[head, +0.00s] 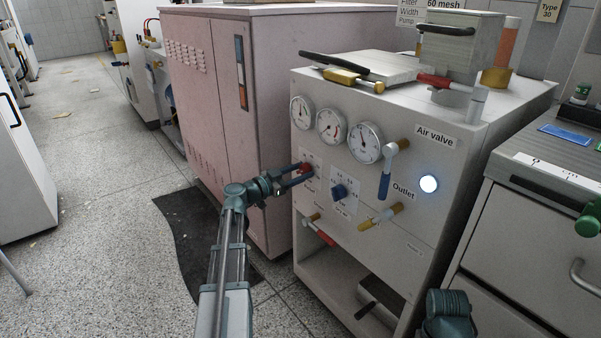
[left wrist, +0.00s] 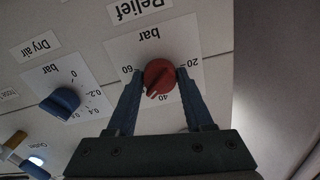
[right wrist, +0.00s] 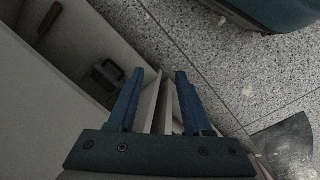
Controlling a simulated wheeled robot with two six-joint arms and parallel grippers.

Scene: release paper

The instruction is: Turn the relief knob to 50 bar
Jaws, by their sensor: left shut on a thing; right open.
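The red relief knob (left wrist: 158,76) sits on a white dial card (left wrist: 185,38) marked "Relief", "bar", 20, 40 and 60, upside down in the left wrist view. Its pale pointer mark points down and slightly left, between 40 and 60, closer to 40. My left gripper (left wrist: 155,80) has one finger on each side of the knob and is shut on it. My right gripper (right wrist: 154,76) is open and empty, low by the cart's lower shelf.
A blue dry air knob (head: 338,191) is right of the relief knob. Three gauges (head: 331,126) sit above. A pink cabinet (head: 215,110) stands left.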

